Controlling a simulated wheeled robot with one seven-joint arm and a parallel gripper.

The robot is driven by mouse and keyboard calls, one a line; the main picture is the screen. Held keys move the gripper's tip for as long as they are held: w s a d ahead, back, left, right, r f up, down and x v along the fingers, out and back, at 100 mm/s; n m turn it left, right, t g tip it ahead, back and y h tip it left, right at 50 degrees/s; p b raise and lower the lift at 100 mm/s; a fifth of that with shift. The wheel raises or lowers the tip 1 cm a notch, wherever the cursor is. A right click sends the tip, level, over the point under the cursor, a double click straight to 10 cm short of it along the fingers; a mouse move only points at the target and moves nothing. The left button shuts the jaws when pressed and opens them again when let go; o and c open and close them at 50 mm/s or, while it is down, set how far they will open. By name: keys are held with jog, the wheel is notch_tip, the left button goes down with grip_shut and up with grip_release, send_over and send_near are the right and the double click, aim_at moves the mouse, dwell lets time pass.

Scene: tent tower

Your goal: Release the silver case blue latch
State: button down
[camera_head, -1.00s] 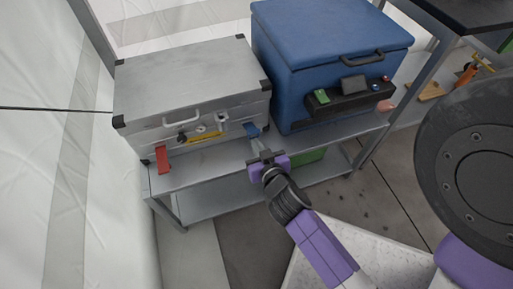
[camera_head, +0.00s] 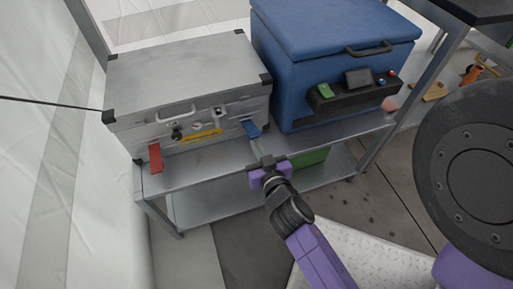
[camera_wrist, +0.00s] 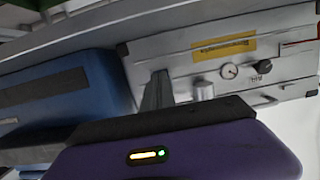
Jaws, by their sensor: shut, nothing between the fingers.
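The silver case (camera_head: 185,85) stands on the left of the grey shelf, with its lid down. Its blue latch (camera_head: 250,129) is at the right end of the front, slanting a little; I cannot tell whether it is released. A red latch (camera_head: 155,158) hangs at the front's left end. My gripper (camera_head: 257,147) is shut and empty, just below and in front of the blue latch, with a small gap seeming to lie between them. In the wrist view, the shut fingers (camera_wrist: 157,90) point at the silver case (camera_wrist: 280,32), and the blue latch cannot be made out.
A blue cool box (camera_head: 325,65) stands close on the right of the case, with a black control panel (camera_head: 350,95) on its front. The shelf's top (camera_head: 205,160) has a narrow bare strip before the case. A green object (camera_head: 312,158) sits on the lower shelf.

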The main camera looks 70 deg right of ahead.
jog(key=shift+w+d+f+b, duration=0.1)
jog(key=shift+d+f+b, duration=0.2)
jog(key=shift+b, duration=0.85)
jog(key=shift+f+b, duration=0.6)
jog(key=shift+b, duration=0.4)
jog(key=shift+w+d+f+b, duration=0.1)
jog(key=shift+w+f+b, duration=0.05)
jog(key=shift+f+b, duration=0.35)
jog(key=shift+w+d+f+b, duration=0.1)
jog(key=shift+f+b, duration=0.35)
jog(key=shift+b, duration=0.05)
jog(key=shift+a+f, duration=0.1)
jog(key=shift+f, duration=0.05)
jog(key=shift+s, duration=0.1)
